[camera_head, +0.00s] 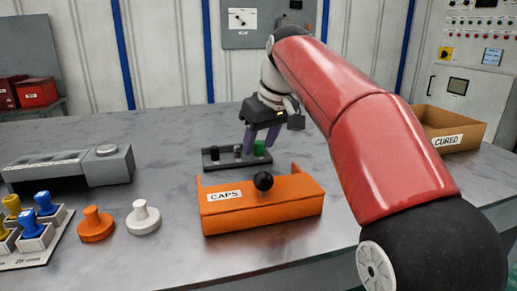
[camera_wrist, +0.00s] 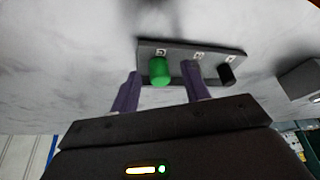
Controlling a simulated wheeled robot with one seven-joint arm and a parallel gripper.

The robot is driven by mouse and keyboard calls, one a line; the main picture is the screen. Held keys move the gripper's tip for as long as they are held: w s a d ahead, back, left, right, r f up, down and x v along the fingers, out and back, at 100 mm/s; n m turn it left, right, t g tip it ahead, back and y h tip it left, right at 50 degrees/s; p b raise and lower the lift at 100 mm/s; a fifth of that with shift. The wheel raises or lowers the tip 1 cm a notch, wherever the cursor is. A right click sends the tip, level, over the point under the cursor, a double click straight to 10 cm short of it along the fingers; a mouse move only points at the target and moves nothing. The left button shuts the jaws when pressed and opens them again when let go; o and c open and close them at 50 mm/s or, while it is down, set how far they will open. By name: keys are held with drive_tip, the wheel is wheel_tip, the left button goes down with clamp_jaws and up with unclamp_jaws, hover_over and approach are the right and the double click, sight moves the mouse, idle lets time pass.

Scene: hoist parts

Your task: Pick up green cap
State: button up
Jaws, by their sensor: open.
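The green cap (camera_head: 259,148) stands at the right end of a small dark rack (camera_head: 222,163) on the table. In the wrist view the green cap (camera_wrist: 160,72) is at one end of the labelled rack (camera_wrist: 205,54). My gripper (camera_head: 262,142) is open at the rack, its purple fingers pointing down. In the wrist view my gripper (camera_wrist: 162,80) has one finger on each side of the green cap, with gaps visible. I cannot tell how far down the fingers reach along the cap.
A black cap (camera_wrist: 227,76) stands at the rack's other end. An orange box (camera_head: 265,211) marked CAPS with a black ball knob (camera_head: 263,181) stands in front. Orange (camera_head: 96,226) and white (camera_head: 143,218) knobbed parts are at left. A CURED bin (camera_head: 462,127) is at right.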

clamp_jaws()
drive_tip(key=shift+r, duration=0.15)
